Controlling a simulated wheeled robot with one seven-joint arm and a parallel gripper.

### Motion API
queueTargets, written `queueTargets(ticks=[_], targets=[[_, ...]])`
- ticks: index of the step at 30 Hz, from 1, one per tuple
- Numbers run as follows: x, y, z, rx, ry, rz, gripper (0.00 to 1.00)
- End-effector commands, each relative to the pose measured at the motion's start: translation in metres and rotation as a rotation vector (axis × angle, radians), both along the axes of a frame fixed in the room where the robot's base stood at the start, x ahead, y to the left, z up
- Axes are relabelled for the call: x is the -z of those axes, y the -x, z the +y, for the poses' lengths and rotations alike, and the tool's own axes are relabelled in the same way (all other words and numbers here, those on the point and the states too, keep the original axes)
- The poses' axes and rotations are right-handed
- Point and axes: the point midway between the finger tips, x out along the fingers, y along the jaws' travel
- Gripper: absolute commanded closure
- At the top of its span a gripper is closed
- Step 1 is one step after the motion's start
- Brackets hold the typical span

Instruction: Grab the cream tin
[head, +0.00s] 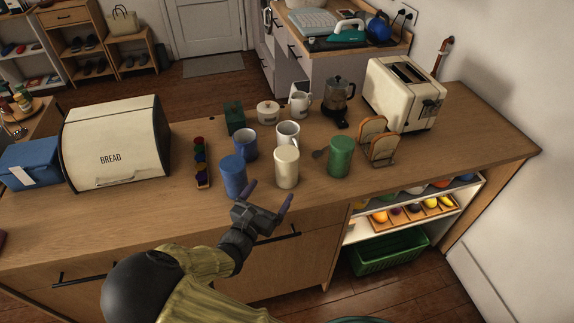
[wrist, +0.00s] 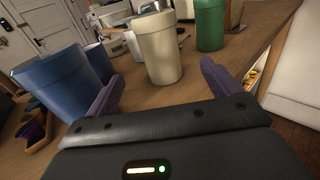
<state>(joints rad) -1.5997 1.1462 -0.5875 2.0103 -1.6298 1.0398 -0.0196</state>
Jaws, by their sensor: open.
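The cream tin (head: 287,167) stands upright on the wooden counter, between a blue tin (head: 233,177) on its left and a green tin (head: 340,157) on its right. My gripper (head: 267,197) is open and empty at the counter's front edge, just in front of the cream tin. In the wrist view the cream tin (wrist: 159,48) stands ahead, roughly between the open purple fingers (wrist: 160,88). The fingers appear short of the tin, with no clear contact. The blue tin (wrist: 60,85) is close by the left finger, and the green tin (wrist: 211,24) is farther back on the right.
A white mug (head: 287,134) and a blue mug (head: 245,145) stand behind the tins. A toast rack (head: 383,150) and toaster (head: 403,95) are to the right. A bread bin (head: 115,145) and a narrow tray (head: 202,178) are to the left. Bare counter (head: 440,150) lies far right.

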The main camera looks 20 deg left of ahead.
Motion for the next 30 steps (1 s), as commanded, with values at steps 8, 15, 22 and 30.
queueTargets(ticks=[8,15,22,30], targets=[[-0.001,-0.049,-0.009,0.002,0.001,0.000,0.11],[0.000,-0.064,-0.010,0.000,0.001,0.001,0.11],[0.000,-0.064,-0.010,0.000,0.001,0.001,0.11],[-0.003,-0.094,-0.015,0.002,0.001,-0.001,0.11]])
